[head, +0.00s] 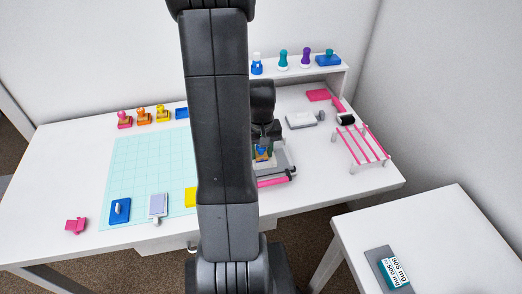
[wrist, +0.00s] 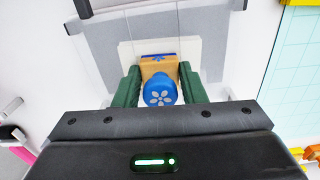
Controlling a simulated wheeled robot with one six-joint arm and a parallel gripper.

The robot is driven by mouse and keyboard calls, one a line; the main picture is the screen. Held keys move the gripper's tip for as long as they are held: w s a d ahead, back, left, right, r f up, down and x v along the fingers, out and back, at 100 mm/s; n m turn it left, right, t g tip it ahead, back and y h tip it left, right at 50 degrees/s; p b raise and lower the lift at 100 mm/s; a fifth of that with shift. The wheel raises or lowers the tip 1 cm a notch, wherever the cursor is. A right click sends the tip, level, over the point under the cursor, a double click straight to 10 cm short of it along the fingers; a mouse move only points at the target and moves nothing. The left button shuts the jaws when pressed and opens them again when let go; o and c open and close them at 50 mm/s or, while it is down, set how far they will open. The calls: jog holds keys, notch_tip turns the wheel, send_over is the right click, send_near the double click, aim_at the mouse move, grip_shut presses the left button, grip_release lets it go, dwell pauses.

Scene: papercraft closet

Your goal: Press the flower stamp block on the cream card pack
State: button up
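The flower stamp block (wrist: 160,85) has a wooden body and a blue knob with a white flower on top. My gripper (wrist: 160,82) has green fingers on both sides of its wooden body and is shut on it. The cream card pack (wrist: 128,55) shows behind and around the block, on a grey surface. The block overlaps the card in the wrist view; whether its underside touches the card is hidden. In the head view the block (head: 263,154) and my gripper (head: 262,144) are low over the grey device, partly behind my arm.
The grey device (head: 284,155) has a pink bar (head: 273,182) in front. A pink-railed rack (head: 362,147) stands right. A shelf (head: 300,72) holds several stamps at the back. A mint cutting mat (head: 150,170) lies left, with a blue block (head: 120,210) on it.

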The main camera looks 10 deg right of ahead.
jog(key=shift+s+f, duration=0.1)
dwell(0.5)
jog(key=shift+a+r, duration=0.1)
jog(key=shift+r, duration=0.2)
jog(key=c, duration=0.9)
dwell(0.6)
jog(key=o, duration=0.4)
jog(key=shift+c, duration=1.4)
jog(key=shift+r+p, duration=2.5)
jog(key=shift+r, duration=0.55)
